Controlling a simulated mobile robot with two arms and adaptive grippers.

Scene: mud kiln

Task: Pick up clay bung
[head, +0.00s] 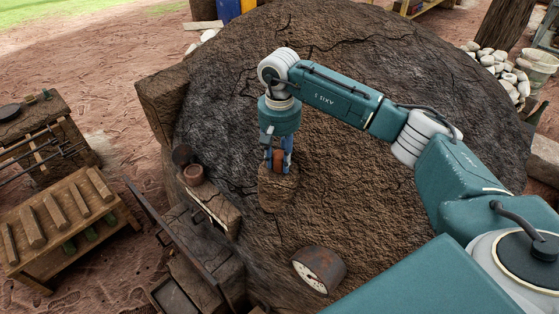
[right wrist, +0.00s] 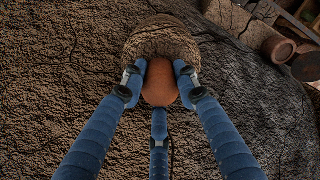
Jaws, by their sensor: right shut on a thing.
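The clay bung (head: 278,160) is a reddish-orange piece on the kiln's cracked mud dome. It also shows in the right wrist view (right wrist: 160,84), between the blue fingers. My right gripper (head: 277,164) points down from above and is shut on the bung, with fingers on its sides. The bung stands at a rough brown mud collar (head: 278,190), which shows behind it in the right wrist view (right wrist: 162,38). I cannot tell whether the bung's lower end is inside the collar. My left gripper is not in view.
The mud kiln dome (head: 390,60) fills the middle. A round dial gauge (head: 318,268) sticks out at its front. Small clay pots (head: 192,174) stand on a ledge at left. A wooden rack (head: 62,222) and a workbench (head: 40,125) stand farther left. White stones (head: 492,65) lie at right.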

